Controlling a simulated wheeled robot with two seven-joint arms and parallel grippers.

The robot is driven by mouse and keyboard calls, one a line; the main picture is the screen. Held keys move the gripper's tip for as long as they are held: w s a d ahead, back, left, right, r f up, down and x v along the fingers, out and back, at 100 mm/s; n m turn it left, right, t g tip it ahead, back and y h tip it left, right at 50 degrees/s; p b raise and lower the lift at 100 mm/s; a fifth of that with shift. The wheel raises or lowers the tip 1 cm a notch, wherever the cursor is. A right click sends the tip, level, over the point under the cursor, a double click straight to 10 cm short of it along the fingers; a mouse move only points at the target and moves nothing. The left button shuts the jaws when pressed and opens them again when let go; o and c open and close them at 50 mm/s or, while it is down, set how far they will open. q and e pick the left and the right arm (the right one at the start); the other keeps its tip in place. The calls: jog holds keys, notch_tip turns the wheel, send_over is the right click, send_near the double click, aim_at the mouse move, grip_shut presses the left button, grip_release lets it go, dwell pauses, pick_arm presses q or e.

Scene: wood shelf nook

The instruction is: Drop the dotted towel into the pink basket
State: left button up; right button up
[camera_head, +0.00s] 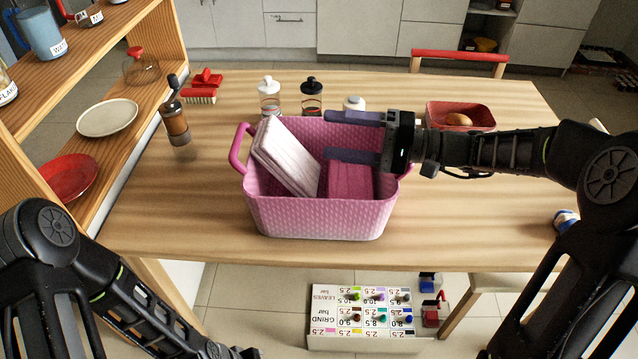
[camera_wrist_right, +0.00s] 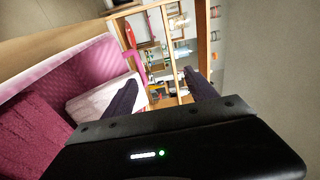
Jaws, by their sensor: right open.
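The pink basket (camera_head: 320,218) stands on the wooden table and also shows in the right wrist view (camera_wrist_right: 88,62). Inside it, a pale pinkish-white folded towel (camera_head: 284,157) leans tilted against the left side; the right wrist view shows it too (camera_wrist_right: 100,102). A dark magenta folded towel (camera_head: 350,183) lies to its right in the basket. I cannot make out clear dots on either towel. My right gripper (camera_head: 328,137) is open and empty over the back right of the basket. My left gripper (camera_head: 236,352) is low at the bottom edge, mostly cut off.
Behind the basket stand two shakers (camera_head: 311,95) and a white-lidded jar (camera_head: 354,104). A grinder (camera_head: 175,120) is left, near the wooden shelf (camera_head: 100,150). The table's front right is mostly clear.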

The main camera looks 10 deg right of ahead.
pick_arm(q)
jog(key=shift+f, duration=0.3)
pick_arm(e)
jog(key=shift+v, duration=1.8)
